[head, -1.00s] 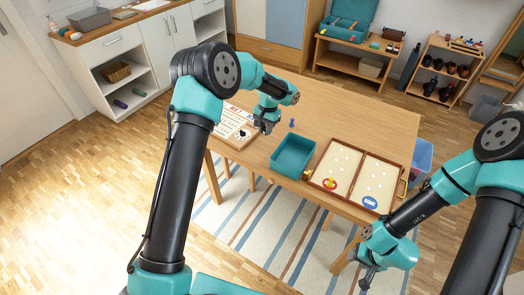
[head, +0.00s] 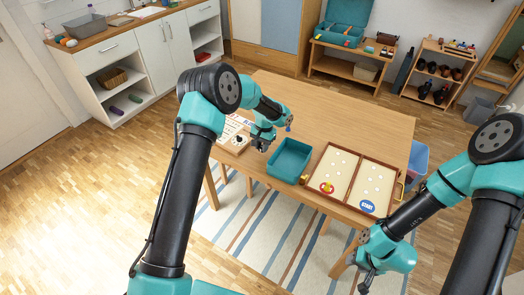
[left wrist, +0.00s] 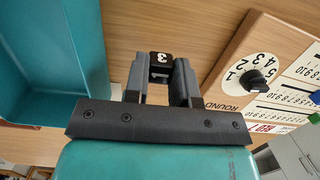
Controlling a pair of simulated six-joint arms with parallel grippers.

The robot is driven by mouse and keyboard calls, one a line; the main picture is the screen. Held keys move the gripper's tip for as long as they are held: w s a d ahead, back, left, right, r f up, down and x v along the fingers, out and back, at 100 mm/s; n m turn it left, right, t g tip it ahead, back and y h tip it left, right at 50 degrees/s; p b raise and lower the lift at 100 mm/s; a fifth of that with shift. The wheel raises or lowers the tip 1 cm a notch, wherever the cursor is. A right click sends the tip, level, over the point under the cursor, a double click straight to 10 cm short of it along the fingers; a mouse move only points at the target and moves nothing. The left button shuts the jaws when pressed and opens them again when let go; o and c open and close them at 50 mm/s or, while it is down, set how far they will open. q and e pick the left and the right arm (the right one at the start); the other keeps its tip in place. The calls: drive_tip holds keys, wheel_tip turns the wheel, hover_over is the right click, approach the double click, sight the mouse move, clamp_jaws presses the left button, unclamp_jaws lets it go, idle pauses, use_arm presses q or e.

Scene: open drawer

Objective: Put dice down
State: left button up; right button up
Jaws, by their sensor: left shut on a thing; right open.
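A black die with white numerals (left wrist: 161,63) sits between the fingers of my left gripper (left wrist: 160,80) in the left wrist view. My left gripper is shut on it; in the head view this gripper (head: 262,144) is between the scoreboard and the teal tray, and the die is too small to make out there. My right gripper (head: 366,276) is open and empty, low in front of the table's right part.
A teal tray (head: 290,176) stands right of my left gripper; its wall also shows in the left wrist view (left wrist: 92,50). A wooden scoreboard (left wrist: 240,50) with a black knob lies on the other side. An open game board (head: 350,195) lies right of the tray. The table's back (head: 350,115) is clear.

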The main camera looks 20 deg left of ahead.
use_arm(q)
drive_tip(key=shift+f, duration=1.45)
drive_tip(key=shift+f, duration=0.1)
drive_tip(key=o, duration=0.9)
wheel_tip(320, 180, up, 12)
drive_tip(key=w, duration=0.1)
drive_tip(key=shift+w+d, duration=0.25)
drive_tip(key=shift+w, duration=0.1)
